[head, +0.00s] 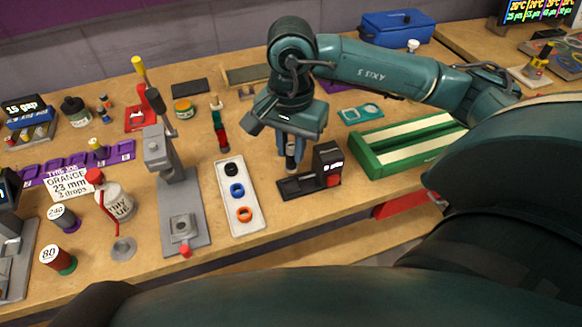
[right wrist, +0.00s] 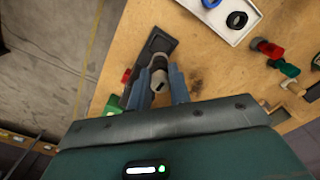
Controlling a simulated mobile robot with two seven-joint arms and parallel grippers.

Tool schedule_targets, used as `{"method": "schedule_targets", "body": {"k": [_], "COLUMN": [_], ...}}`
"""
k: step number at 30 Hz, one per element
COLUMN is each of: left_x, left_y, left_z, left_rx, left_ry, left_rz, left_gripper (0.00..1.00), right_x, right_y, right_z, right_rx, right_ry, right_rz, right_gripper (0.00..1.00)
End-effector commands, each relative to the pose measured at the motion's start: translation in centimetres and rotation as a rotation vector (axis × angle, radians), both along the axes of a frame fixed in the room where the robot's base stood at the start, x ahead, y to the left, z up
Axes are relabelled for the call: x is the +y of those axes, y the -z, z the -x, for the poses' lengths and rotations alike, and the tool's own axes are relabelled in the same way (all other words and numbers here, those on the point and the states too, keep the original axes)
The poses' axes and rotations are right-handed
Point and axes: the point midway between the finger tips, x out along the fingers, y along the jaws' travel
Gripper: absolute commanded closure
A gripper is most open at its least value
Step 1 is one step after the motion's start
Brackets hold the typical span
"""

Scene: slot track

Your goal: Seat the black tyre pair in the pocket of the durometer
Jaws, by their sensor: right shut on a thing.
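A black ring-shaped tyre piece (head: 231,169) lies in the white tray (head: 224,204), at its far end. It also shows in the right wrist view (right wrist: 236,20). A black instrument (head: 328,160) with a small display, a red knob and a flat base may be the durometer; I cannot make out its pocket. My right gripper (head: 291,148) points down over the left part of this base. It is shut on a small grey and dark upright part (right wrist: 158,78). I cannot tell whether this part touches the base. My left gripper is not in view.
Blue (head: 237,190) and orange (head: 245,214) tyre pieces share the tray. A grey lever press (head: 165,160) stands left of it. A green box (head: 405,145) stands right of the black instrument. The bench's front edge is close to the instrument.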

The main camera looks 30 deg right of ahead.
Motion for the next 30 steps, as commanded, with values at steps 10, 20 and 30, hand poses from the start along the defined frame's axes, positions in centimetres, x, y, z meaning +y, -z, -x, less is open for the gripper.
{"method": "schedule_targets", "body": {"k": [10,20,30], "left_x": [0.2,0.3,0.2], "left_y": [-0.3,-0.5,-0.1], "left_z": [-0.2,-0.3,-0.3], "left_rx": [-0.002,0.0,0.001], "left_ry": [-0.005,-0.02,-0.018], "left_rz": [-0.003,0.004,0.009], "left_gripper": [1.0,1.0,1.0], "right_x": [0.0,0.0,0.0], "right_y": [3.6,5.9,6.2], "right_z": [0.1,0.0,0.0], "right_rx": [0.002,-0.002,-0.001], "right_ry": [-0.003,-0.003,-0.003], "right_rz": [0.0,0.0,0.0], "right_gripper": [1.0,1.0,0.69]}}
